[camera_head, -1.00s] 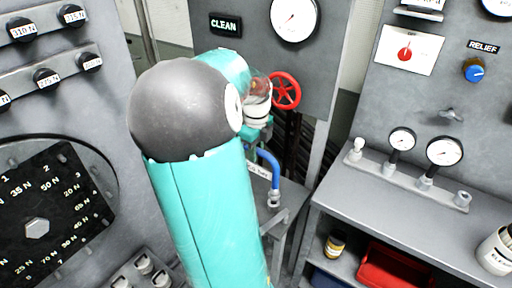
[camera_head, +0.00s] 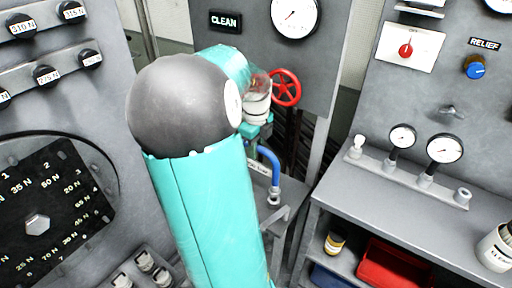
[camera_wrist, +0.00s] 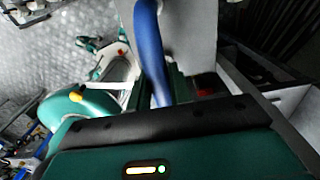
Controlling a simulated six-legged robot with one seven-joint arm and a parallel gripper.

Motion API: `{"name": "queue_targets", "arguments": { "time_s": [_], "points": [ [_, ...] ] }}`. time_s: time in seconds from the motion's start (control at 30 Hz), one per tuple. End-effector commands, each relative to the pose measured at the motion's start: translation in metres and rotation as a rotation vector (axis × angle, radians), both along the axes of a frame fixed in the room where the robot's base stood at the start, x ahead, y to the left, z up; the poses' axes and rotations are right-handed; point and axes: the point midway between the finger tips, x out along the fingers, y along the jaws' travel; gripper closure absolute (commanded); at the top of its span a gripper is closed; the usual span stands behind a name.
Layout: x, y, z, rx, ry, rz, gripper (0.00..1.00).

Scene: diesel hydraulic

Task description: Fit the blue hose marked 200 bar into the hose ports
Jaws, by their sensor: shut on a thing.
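The blue hose (camera_head: 272,164) shows in the head view as a short bent length just right of my arm, with a silver fitting (camera_head: 274,195) at its lower end by a grey ledge. A white tag beside the hose is partly covered and I cannot read it. In the wrist view the blue hose (camera_wrist: 150,50) runs up from between the jaws. My gripper (camera_wrist: 160,98) is shut on it. In the head view my arm hides most of the gripper and the hose's other end. I cannot tell which surfaces are the hose ports.
A red handwheel (camera_head: 286,88) and a gauge (camera_head: 295,16) are close behind my gripper. A grey bench (camera_head: 330,190) with small gauges stands to the right, with a red bin (camera_head: 395,262) on its shelf. A dial panel (camera_head: 40,215) stands at the left.

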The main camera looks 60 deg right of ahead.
Motion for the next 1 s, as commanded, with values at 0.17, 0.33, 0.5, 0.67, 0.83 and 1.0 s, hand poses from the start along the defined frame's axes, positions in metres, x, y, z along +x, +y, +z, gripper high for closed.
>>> {"name": "queue_targets", "arguments": {
  "time_s": [0.17, 0.33, 0.5, 0.67, 0.83, 1.0],
  "points": [
    [0.000, 0.000, 0.000, -0.001, 0.000, 0.000, 1.00],
    [0.000, 0.000, -0.002, 0.000, 0.000, 0.000, 1.00],
    [0.000, 0.000, -0.005, 0.001, 0.000, -0.001, 1.00],
    [0.000, 0.000, -0.009, 0.000, 0.000, -0.001, 1.00],
    [0.000, 0.000, -0.012, 0.000, 0.000, 0.000, 1.00],
    [0.000, 0.000, -0.015, -0.001, 0.000, 0.000, 1.00]
  ]
}}
